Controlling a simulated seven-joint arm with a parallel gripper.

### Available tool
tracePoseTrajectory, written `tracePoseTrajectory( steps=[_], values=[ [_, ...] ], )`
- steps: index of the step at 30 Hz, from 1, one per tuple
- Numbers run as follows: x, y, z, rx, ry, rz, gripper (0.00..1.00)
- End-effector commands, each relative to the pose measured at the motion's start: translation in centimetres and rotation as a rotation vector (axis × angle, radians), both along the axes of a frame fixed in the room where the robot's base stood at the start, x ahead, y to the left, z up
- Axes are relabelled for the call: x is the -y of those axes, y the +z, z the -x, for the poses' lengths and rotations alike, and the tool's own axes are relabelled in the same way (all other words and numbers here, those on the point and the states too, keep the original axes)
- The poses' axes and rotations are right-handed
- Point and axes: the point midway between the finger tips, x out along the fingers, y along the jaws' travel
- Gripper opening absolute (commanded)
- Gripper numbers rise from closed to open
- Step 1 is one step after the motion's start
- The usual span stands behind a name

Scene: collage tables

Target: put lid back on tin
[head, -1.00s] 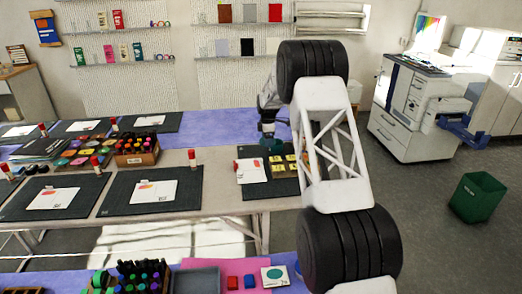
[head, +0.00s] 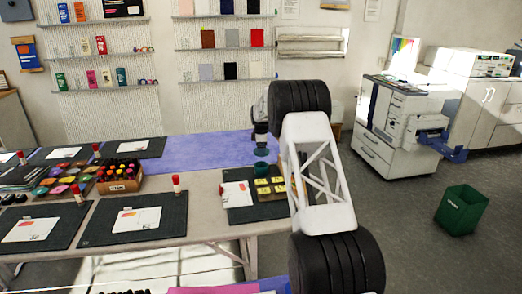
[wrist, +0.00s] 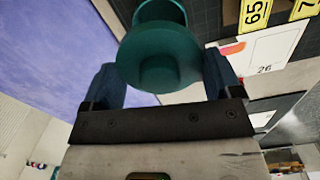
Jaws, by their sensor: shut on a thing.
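A teal lid (wrist: 158,62) with a round raised middle sits between the two fingers of my gripper (wrist: 163,82) in the wrist view. My gripper is shut on it. Just beyond the lid, the teal tin (wrist: 160,10) shows its round rim, partly hidden by the lid. I cannot tell whether lid and tin touch. In the head view the tin (head: 262,166) is a small teal shape at the back of the right-hand dark mat, below my gripper (head: 260,147).
The dark mat (head: 233,211) beside the tin holds a white card (head: 236,196) and several yellow number tags (head: 270,189). A red-capped glue stick (head: 176,186) stands to the left. A purple strip (head: 210,150) behind is clear.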

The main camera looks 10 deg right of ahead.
Motion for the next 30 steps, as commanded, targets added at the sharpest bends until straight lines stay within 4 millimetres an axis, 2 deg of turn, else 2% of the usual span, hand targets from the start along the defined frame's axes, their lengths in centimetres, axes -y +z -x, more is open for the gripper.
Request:
tracePoseTrajectory(
  steps=[8,30],
  values=[
    [0.0,-0.9,0.0,-0.001,0.0,0.0,0.62],
    [0.0,-5.6,0.0,0.0,0.001,0.0,0.62]
  ],
)
